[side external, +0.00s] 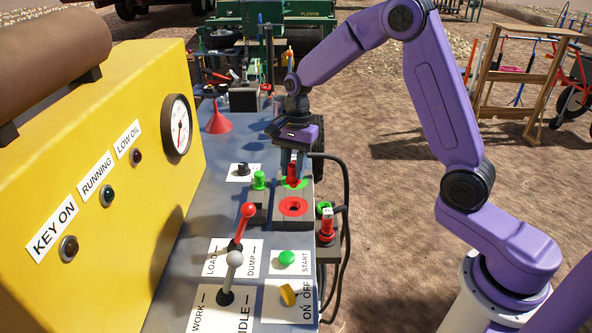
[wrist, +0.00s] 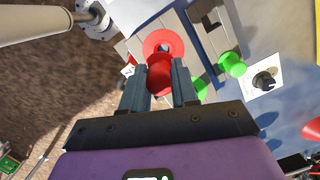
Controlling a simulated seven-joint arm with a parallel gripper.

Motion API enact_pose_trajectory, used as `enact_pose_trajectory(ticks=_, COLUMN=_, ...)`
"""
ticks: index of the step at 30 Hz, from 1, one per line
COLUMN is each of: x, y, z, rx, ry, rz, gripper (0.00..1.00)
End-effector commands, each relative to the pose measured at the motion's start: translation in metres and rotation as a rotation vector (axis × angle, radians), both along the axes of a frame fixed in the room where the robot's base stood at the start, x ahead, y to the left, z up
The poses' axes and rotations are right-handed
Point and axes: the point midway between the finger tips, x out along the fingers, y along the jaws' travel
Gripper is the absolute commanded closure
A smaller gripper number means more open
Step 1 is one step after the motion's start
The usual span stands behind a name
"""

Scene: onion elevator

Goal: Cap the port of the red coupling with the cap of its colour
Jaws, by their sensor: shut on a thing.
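My gripper (side external: 293,160) is shut on a red piece (side external: 292,170), seemingly the red cap, and points down. The held piece also shows between the fingertips in the wrist view (wrist: 160,76). In the side view it appears over a green ring (side external: 303,182) on a dark block; whether it touches is unclear. A red ring with a dark hole (side external: 293,206) lies just in front, and shows beyond the held piece in the wrist view (wrist: 163,40). A red coupling piece with a pale top (side external: 327,226) stands at right.
Another green ring (side external: 324,207) sits behind the red piece at right, with black hoses (side external: 347,190) beside it. A red-knobbed lever (side external: 247,212), a grey-knobbed lever (side external: 234,258) and a green button (side external: 286,257) are in front. A yellow panel (side external: 110,110) walls the left.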

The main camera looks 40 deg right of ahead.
Motion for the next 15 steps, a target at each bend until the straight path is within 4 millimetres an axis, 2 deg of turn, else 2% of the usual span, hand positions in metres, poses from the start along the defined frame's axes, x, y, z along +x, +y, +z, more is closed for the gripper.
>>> enact_pose_trajectory(ticks=7, x=0.004, y=-0.003, z=-0.012, rx=0.0, ry=0.001, rz=-0.001, gripper=1.0)
enact_pose_trajectory(ticks=15, x=0.003, y=-0.003, z=-0.035, rx=0.0, ry=0.002, rz=-0.001, gripper=1.0)
